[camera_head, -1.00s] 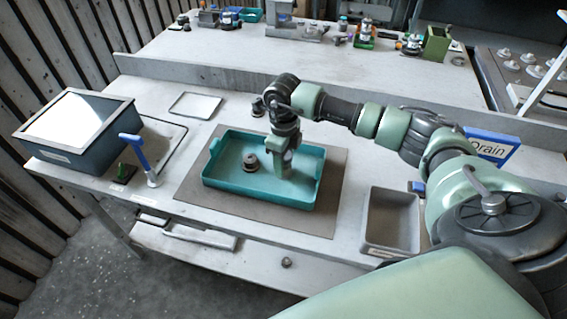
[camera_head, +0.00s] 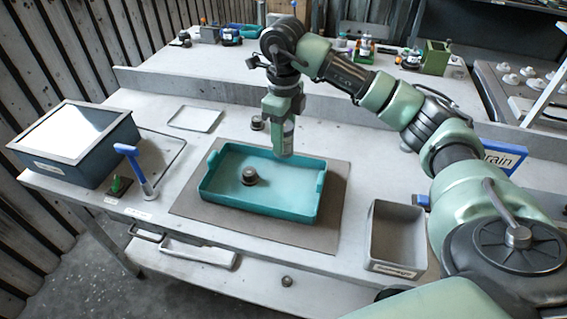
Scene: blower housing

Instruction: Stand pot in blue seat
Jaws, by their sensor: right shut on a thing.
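My right gripper (camera_head: 284,148) is above the far right part of a teal tray (camera_head: 262,217), pointing down. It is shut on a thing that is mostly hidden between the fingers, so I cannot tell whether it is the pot. A small dark, round, stepped part (camera_head: 250,176) stands upright on the tray floor, left of the gripper and apart from it. I cannot make out for certain which thing is the blue seat. My left gripper is not in view.
The tray lies on a brown mat (camera_head: 190,205). A grey bin (camera_head: 397,236) stands right, a glass-topped box (camera_head: 82,141) left. A blue-handled tool (camera_head: 134,165) stands upright by a small green part (camera_head: 119,185). Another dark part (camera_head: 257,122) sits behind the tray. A flat white plate (camera_head: 195,118) lies back left.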

